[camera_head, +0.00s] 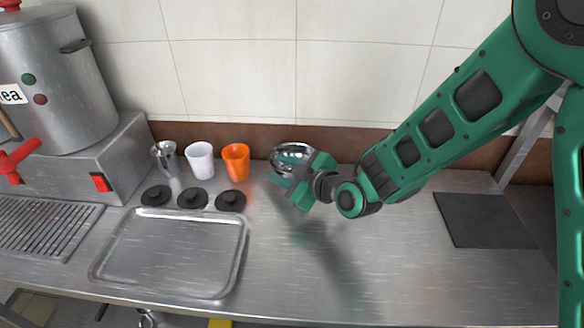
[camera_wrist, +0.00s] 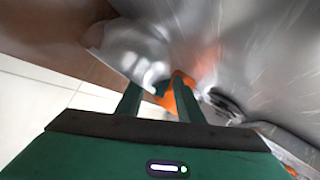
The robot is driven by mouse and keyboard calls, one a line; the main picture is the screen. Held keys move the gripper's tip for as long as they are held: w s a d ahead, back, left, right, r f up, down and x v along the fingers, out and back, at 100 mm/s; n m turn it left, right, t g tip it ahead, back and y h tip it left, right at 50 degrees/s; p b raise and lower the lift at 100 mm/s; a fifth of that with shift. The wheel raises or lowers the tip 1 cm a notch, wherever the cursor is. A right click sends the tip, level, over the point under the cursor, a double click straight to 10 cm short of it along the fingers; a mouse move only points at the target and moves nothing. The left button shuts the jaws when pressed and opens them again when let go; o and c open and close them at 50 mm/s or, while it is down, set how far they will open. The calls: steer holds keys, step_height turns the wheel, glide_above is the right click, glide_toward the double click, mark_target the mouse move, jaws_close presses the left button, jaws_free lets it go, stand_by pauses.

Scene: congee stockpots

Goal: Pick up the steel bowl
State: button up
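The steel bowl (camera_head: 288,151) is shiny and stands at the back of the counter, right of the orange cup (camera_head: 236,161). My gripper (camera_head: 282,184) is just in front of it in the head view and hides its lower right part. In the wrist view my gripper (camera_wrist: 156,85) has its two fingers apart, with a gap between them. A blurred silvery shape, apparently the bowl (camera_wrist: 128,45), lies just beyond the fingertips. Part of the orange cup shows between and beyond the fingers. I cannot tell whether a finger touches the bowl.
A steel cup (camera_head: 166,158) and a white cup (camera_head: 200,160) stand left of the orange cup. Several black lids (camera_head: 192,198) lie before them. A metal tray (camera_head: 170,252), a stockpot (camera_head: 60,85) and a dark mat (camera_head: 484,220) are around. The counter's middle front is clear.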

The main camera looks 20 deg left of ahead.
jaws_close()
stand_by(0.3)
steer(key=shift+a+r, duration=0.1)
steer(key=shift+r, duration=0.4)
step_height(320, 180, up, 3)
steer(key=shift+r, duration=0.15)
steer(key=s+a+r, duration=0.3)
steer(key=s+r, duration=0.3)
steer(key=s, duration=0.5)
steer(key=shift+a+r, duration=0.3)
steer(key=shift+r, duration=0.1)
